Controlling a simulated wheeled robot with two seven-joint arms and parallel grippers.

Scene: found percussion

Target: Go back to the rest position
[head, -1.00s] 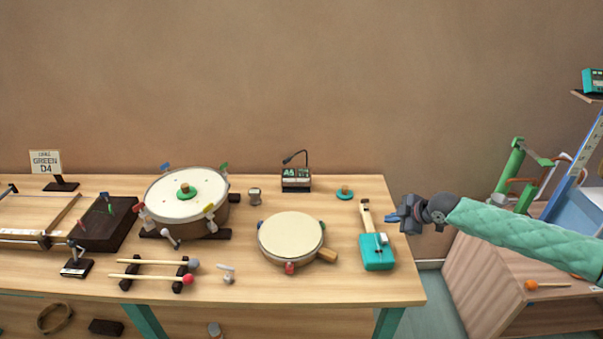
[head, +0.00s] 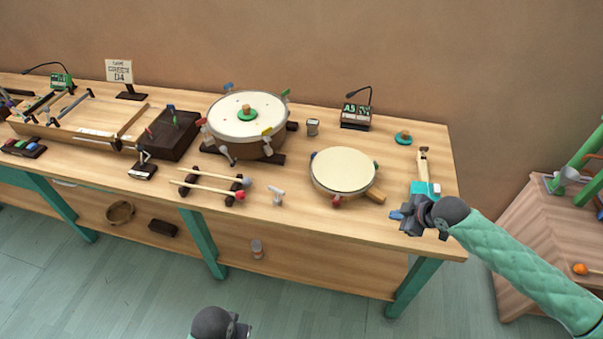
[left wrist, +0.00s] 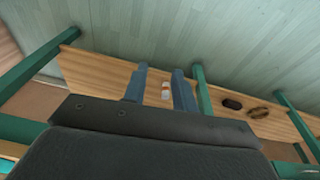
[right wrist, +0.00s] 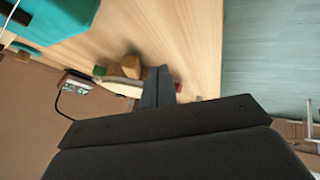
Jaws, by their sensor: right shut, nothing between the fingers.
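My right gripper (head: 400,214) is shut and empty over the right front edge of the wooden workbench (head: 300,222). It hides part of a teal box instrument (head: 420,187) with a wooden neck. In the right wrist view the two fingers (right wrist: 158,84) lie together with nothing between them. My left gripper shows in the left wrist view (left wrist: 160,88), its two fingers apart, with the bench's lower shelf and the floor behind. In the head view only a dark part of my left arm (head: 215,323) shows at the bottom edge, below the bench.
On the bench stand a round frame drum (head: 343,171), a larger drum (head: 247,114), mallets on a rack (head: 212,187) and a dark tuner (head: 355,116). A wooden stand (head: 530,240) is at right. The floor in front is clear.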

